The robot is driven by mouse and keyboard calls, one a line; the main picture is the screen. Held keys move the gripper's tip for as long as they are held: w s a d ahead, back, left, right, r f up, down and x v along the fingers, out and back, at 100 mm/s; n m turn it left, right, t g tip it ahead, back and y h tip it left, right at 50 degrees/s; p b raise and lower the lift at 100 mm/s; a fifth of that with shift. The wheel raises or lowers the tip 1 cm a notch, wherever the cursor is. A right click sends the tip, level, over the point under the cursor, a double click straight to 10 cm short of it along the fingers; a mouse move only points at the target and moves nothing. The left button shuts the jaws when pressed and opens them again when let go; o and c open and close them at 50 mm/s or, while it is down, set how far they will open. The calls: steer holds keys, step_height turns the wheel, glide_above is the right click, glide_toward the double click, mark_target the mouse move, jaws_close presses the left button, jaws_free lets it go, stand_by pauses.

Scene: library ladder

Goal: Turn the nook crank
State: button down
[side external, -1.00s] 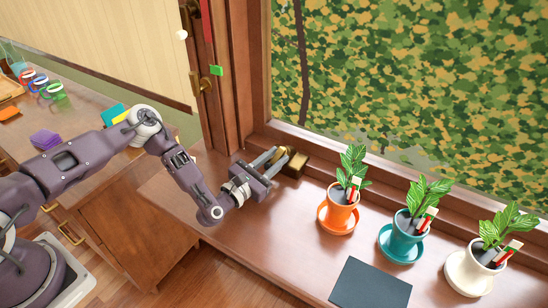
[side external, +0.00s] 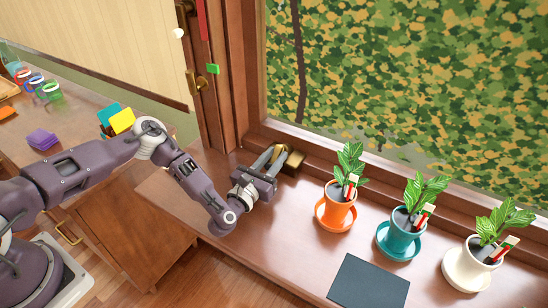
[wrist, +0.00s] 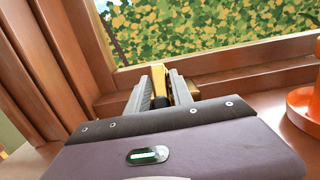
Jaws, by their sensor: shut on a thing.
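The nook crank is a small brass mechanism (side external: 293,161) on the sill at the corner of the window frame. In the wrist view its upright brass handle (wrist: 159,82), dark at the lower end, stands between my two fingers. My gripper (side external: 279,153) is shut on that handle, reaching in low over the sill top. It also shows in the wrist view (wrist: 160,92). The fingers hide part of the crank, and its exact angle is hard to tell.
An orange pot (side external: 337,207), a teal pot (side external: 401,232) and a white pot (side external: 474,263) with plants stand in a row to the right of my gripper. A dark flat panel (side external: 369,284) lies in front. The wooden window post (side external: 240,75) rises close on the left.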

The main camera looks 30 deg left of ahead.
mark_target(269, 165)
steer(key=c, duration=1.2)
jaws_free()
steer(key=shift+o, duration=0.2)
steer(key=shift+s, duration=0.1)
steer(key=s, duration=0.7)
steer(key=shift+f, duration=0.3)
